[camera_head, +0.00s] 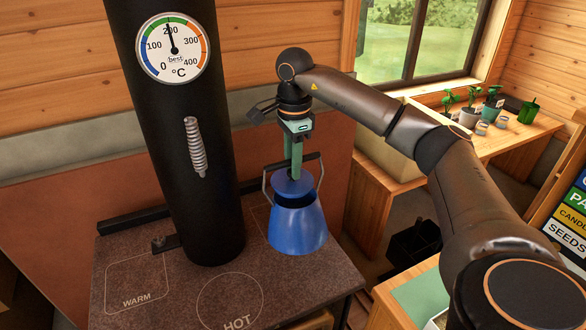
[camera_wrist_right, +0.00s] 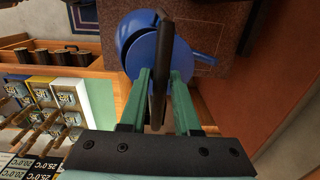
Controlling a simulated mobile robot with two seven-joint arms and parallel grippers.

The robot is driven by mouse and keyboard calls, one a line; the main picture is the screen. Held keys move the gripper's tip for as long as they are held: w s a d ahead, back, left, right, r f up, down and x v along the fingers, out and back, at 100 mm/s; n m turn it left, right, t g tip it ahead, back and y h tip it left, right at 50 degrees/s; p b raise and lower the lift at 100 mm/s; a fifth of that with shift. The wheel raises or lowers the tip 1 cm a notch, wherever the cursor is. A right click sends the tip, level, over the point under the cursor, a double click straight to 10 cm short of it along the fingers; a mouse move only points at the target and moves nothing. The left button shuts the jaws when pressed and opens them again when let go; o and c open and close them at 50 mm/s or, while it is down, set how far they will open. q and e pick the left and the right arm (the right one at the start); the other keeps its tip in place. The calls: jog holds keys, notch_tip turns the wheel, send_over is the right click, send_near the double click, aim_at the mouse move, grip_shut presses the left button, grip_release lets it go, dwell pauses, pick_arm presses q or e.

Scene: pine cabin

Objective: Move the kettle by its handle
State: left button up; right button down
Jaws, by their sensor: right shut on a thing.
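The blue kettle (camera_head: 297,222) is at the right back corner of the dark stove top (camera_head: 180,280), right of the black stovepipe. It looks upright; I cannot tell whether its base touches the stove. Its dark handle (camera_head: 312,157) arches over the lid. My right gripper (camera_head: 294,172) comes down from above, its green fingers shut on the handle. In the right wrist view the fingers (camera_wrist_right: 160,100) stand on both sides of the handle bar (camera_wrist_right: 161,60), with the blue kettle (camera_wrist_right: 140,30) beyond them. My left gripper is not in view.
The black stovepipe (camera_head: 175,120) with a temperature dial (camera_head: 173,48) stands close left of the kettle. The stove top is marked WARM and HOT, and its front part is bare. A wooden bench (camera_head: 480,145) with potted plants stands at the right under the window.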

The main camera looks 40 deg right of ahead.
jog(key=w+d+f, duration=0.4)
jog(key=w+f, duration=0.1)
jog(key=f, duration=0.5)
jog(key=shift+w+d, duration=0.2)
jog(key=shift+d, duration=0.1)
jog(key=c, duration=1.1)
grip_release()
jog(key=shift+f, duration=0.15)
jog(key=o, duration=0.5)
jog(key=shift+w, duration=0.1)
jog(key=shift+c, duration=0.2)
jog(key=shift+r, duration=0.25)
jog(key=r, duration=1.2)
jog(key=shift+s+p, duration=0.2)
jog(key=shift+p, duration=0.2)
jog(key=shift+f, duration=0.1)
